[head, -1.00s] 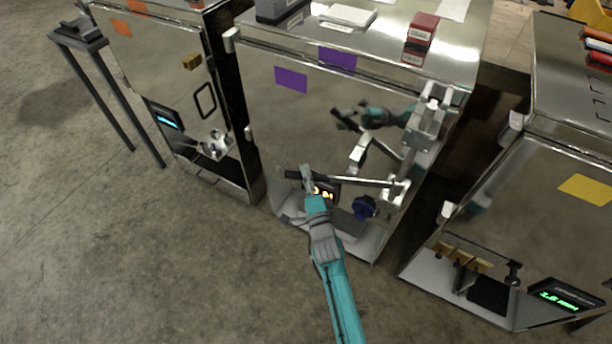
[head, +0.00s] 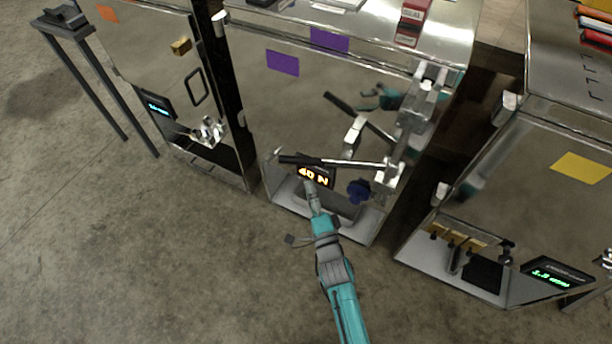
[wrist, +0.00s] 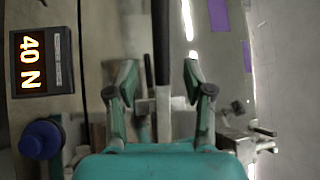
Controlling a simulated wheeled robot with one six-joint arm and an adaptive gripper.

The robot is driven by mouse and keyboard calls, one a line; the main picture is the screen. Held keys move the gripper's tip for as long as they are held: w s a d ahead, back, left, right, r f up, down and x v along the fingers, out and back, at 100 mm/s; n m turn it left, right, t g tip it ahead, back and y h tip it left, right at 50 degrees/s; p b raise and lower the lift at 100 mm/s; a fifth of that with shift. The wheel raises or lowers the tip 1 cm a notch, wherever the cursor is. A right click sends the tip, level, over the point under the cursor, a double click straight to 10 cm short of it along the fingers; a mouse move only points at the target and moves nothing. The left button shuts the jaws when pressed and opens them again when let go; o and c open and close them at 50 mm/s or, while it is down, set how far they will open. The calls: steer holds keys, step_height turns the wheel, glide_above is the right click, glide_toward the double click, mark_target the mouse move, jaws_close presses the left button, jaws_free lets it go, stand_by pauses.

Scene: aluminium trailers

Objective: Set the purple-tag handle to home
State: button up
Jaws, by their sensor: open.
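The purple-tag handle is a metal lever (head: 350,163) with a black grip (head: 298,159), on the middle cabinet's mirror-like door. It lies nearly level, with its pivot at the right. One purple tag (head: 282,62) is on the door and another (head: 329,40) is near the top edge. My gripper (head: 311,186) is just below the grip in the head view. In the wrist view my gripper (wrist: 159,82) is open, and the dark handle grip (wrist: 161,40) shows between its fingers. I cannot tell whether they touch.
A display (head: 314,177) reading 40 N and a blue knob (head: 359,191) are below the lever. Latch hardware (head: 420,100) lines the door's right side. An orange-tag cabinet (head: 165,80) stands left, a yellow-tag cabinet (head: 560,190) right. The floor in front is clear.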

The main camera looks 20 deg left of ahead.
steer(key=shift+v, duration=1.1)
steer(key=shift+a, duration=0.2)
steer(key=c, duration=0.6)
steer(key=s+a+g, duration=0.1)
steer(key=s+a+h, duration=0.1)
steer(key=a, duration=0.1)
steer(key=s+a+g+h, duration=0.1)
steer(key=a, duration=0.1)
steer(key=shift+a+r+m+g, duration=0.15)
steer(key=shift+a+m+g, duration=0.05)
steer(key=shift+m+g, duration=0.1)
jaws_close()
steer(key=m+t+h, duration=0.1)
steer(key=m+h, duration=0.3)
steer(key=h, duration=0.1)
glide_toward(300, 164)
steer(key=shift+m+h, duration=0.5)
steer(key=shift+h, duration=0.1)
steer(key=x, duration=0.7)
steer(key=shift+w+a+r, duration=0.1)
steer(key=shift+a, duration=0.25)
